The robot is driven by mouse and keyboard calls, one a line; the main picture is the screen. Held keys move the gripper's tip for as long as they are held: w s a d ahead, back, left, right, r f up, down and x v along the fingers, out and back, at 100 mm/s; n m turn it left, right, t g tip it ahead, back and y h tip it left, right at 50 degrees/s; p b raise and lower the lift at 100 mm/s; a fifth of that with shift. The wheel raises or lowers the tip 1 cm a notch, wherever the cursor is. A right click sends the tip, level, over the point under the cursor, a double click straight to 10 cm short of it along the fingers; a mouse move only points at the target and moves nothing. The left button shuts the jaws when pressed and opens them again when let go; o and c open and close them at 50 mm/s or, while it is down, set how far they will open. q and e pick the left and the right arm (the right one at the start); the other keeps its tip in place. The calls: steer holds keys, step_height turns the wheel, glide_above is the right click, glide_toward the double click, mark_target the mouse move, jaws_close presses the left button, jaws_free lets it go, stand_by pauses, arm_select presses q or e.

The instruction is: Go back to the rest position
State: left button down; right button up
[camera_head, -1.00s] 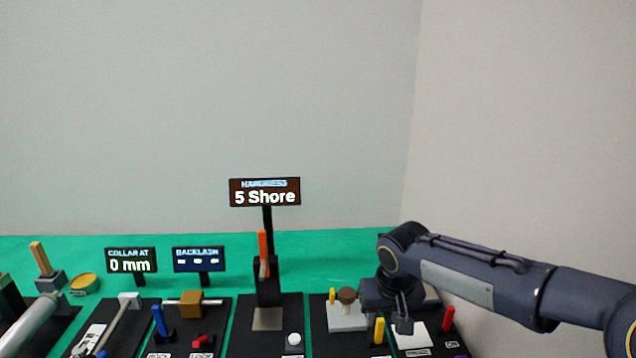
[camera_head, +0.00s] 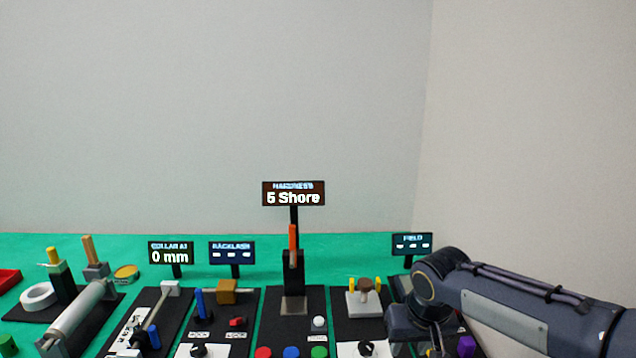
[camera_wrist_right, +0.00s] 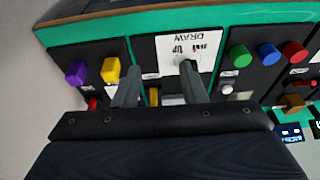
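My right arm comes in from the right in the head view, with its wrist over the right end of the bench. My right gripper (camera_wrist_right: 159,69) shows in the right wrist view with its two grey fingers spread and nothing between them. The fingertips are hard to make out in the head view. My left gripper is not in view.
The green bench (camera_head: 345,247) carries a row of black panels with small fixtures. A "5 Shore" display (camera_head: 293,193) stands tall in the middle. Other displays read "0 mm" (camera_head: 171,253), "BACKLASH" (camera_head: 231,252) and "FIELD" (camera_head: 411,244). A grey block with yellow pegs (camera_head: 364,303) sits left of my wrist.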

steer(key=s+d+r+m+t+y+p, duration=0.1)
steer(key=s+d+m+t+y+p, duration=0.1)
steer(key=s, duration=2.2)
steer(key=shift+d+y+p, duration=0.6)
steer(key=shift+d+y, duration=0.1)
steer(key=shift+d, duration=0.15)
